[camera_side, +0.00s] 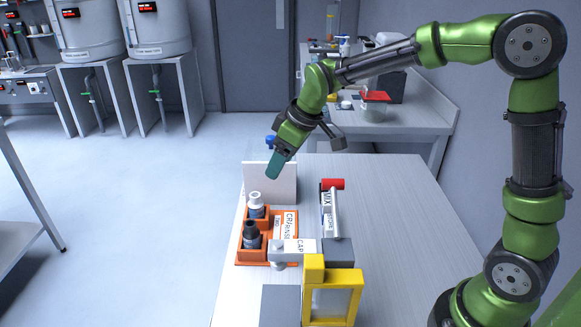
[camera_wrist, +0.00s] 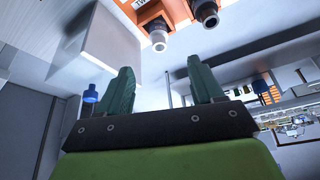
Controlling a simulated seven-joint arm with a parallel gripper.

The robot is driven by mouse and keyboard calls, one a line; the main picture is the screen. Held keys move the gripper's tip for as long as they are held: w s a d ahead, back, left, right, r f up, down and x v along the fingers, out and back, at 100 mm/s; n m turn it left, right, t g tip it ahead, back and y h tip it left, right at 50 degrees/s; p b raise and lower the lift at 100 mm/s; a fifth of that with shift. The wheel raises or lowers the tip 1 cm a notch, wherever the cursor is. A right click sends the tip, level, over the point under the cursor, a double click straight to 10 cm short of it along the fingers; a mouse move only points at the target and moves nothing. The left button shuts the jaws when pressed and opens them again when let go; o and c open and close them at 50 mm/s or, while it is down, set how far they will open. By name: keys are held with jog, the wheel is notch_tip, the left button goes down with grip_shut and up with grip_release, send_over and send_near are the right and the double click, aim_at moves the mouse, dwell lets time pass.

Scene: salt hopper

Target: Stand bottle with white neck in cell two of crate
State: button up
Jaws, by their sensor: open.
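The bottle with a white neck (camera_side: 256,201) stands upright in the far left part of the orange crate (camera_side: 268,263). A bottle with a black neck (camera_side: 251,232) stands nearer in the same crate. Both necks show at the top of the wrist view, the white neck (camera_wrist: 157,38) left of the black neck (camera_wrist: 206,12). My gripper (camera_side: 273,166) is above and beyond the bottles, near the upright white panel (camera_side: 275,187). Its fingers (camera_wrist: 163,88) are apart with nothing between them.
The white panel stands just behind the crate. A labelled block with a red end (camera_side: 333,184), a grey clamp-like part marked CAP (camera_side: 295,250) and a yellow frame (camera_side: 333,279) stand right and in front. A blue-capped item (camera_wrist: 90,94) shows by one finger.

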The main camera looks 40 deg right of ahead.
jog(key=s+d+r+m+t, duration=0.1)
jog(key=s+m, duration=0.3)
jog(key=s, duration=0.7)
jog(key=s+d+r+m+t, duration=0.1)
jog(key=s+r+m, duration=0.3)
jog(key=s, duration=0.7)
jog(key=shift+s+d+r+m+t, duration=0.25)
jog(key=shift+s+m+t, duration=0.05)
jog(key=shift+m+t, duration=0.1)
